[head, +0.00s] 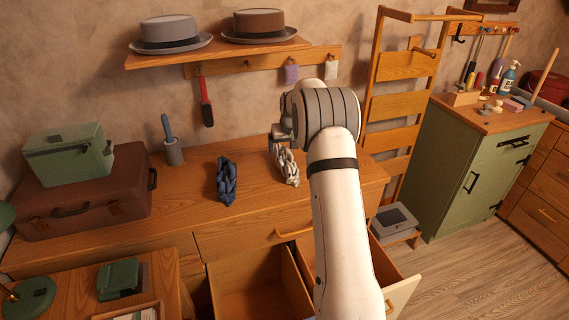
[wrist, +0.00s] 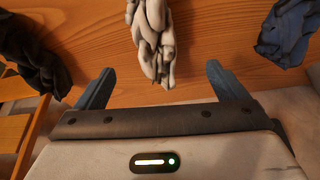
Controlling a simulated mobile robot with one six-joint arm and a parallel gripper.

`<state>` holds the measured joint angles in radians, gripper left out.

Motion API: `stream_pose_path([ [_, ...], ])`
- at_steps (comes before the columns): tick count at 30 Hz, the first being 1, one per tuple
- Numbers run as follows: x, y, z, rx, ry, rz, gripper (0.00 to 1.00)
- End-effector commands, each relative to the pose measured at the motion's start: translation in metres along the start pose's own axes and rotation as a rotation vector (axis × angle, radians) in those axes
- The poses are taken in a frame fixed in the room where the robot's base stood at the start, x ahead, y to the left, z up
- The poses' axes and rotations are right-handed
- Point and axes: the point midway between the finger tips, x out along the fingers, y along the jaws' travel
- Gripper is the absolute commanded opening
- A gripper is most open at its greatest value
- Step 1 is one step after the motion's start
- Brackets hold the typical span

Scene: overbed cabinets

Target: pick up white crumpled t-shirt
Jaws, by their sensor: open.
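The white crumpled t-shirt (head: 289,168) lies on the wooden dresser top, partly hidden by my arm in the head view. In the wrist view the t-shirt (wrist: 153,40) hangs in from the top edge as a pale, folded bundle, and its lower end reaches between the fingers' sides. My gripper (wrist: 162,82) is open, with its two blue-grey fingers spread wide on either side of the t-shirt's near end. Nothing is clearly held. In the head view my gripper (head: 277,139) is small, just above and left of the t-shirt; its height over the wood is hard to judge.
A dark blue crumpled cloth (head: 227,181) lies left of the t-shirt; it is at the wrist view's right (wrist: 288,32). A black cloth (wrist: 28,58) is at that view's left. Open drawers (head: 255,288) jut out below.

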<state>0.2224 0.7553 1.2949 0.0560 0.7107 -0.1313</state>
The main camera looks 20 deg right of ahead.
Motion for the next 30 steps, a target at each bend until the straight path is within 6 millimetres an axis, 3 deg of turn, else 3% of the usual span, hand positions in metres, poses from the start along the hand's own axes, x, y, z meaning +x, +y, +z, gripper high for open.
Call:
stream_pose_path([
  [3,0.023,0.008,-0.007,0.005,0.006,0.003,0.92],
  [21,0.096,0.008,-0.008,0.006,0.008,0.003,0.92],
  [30,0.108,0.008,-0.009,0.006,0.011,0.003,0.92],
])
